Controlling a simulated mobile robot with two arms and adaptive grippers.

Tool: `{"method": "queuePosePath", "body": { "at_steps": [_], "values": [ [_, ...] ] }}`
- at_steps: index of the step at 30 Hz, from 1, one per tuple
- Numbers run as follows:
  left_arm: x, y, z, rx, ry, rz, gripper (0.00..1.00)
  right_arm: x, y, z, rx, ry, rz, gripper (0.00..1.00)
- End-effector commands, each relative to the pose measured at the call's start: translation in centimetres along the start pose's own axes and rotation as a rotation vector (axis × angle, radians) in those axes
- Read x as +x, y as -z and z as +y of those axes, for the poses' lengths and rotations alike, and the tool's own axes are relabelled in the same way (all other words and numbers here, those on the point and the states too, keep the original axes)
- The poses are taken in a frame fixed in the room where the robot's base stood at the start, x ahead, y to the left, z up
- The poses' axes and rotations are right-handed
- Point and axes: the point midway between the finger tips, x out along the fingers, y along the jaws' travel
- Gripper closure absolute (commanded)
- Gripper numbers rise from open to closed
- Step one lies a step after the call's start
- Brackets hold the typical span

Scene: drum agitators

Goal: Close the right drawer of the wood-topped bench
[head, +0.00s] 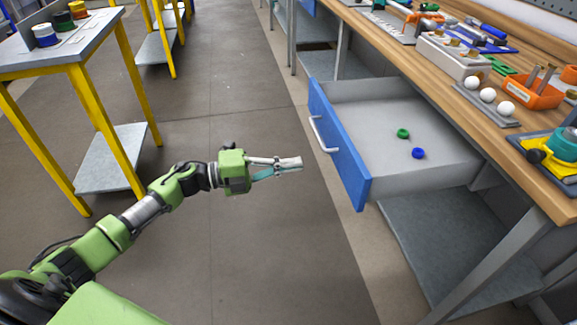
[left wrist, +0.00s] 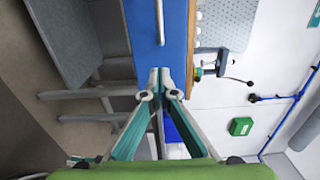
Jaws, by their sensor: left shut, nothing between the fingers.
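The drawer (head: 343,145) of the wood-topped bench (head: 478,122) stands pulled out, with its blue front and pale handle (head: 322,134) facing left. My left gripper (head: 299,163) is shut and empty, just left of the drawer front and near the handle's lower end. I cannot tell whether it touches the front. My right gripper is in neither view.
Several parts and trays crowd the bench top. A grey lower shelf (head: 440,235) sits below. A yellow-legged table (head: 75,52) stands at left; the floor (head: 255,245) between is clear.

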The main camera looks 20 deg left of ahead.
Motion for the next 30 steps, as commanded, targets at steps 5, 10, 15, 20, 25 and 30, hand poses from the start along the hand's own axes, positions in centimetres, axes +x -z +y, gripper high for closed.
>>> {"method": "queuePosePath", "body": {
  "at_steps": [5, 10, 15, 20, 25, 30],
  "values": [
    [4.1, 0.0, -0.2, 0.0, 0.005, 0.0, 1.0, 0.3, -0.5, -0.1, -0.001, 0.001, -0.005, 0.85],
    [7.3, -0.1, -0.1, -0.002, 0.004, -0.001, 1.0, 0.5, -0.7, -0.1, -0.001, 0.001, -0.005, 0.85],
    [9.2, -0.1, -0.1, -0.001, 0.002, -0.001, 1.0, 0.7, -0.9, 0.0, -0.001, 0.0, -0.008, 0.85],
    [9.8, -0.1, 0.0, -0.002, 0.0, -0.003, 1.0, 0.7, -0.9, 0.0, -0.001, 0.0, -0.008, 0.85],
    [9.8, -0.1, 0.1, -0.002, 0.0, -0.003, 1.0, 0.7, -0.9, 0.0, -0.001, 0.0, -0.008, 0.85],
    [9.8, -0.1, 0.0, -0.002, 0.0, -0.002, 1.0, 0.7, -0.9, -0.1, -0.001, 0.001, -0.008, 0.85]
  ]
}}
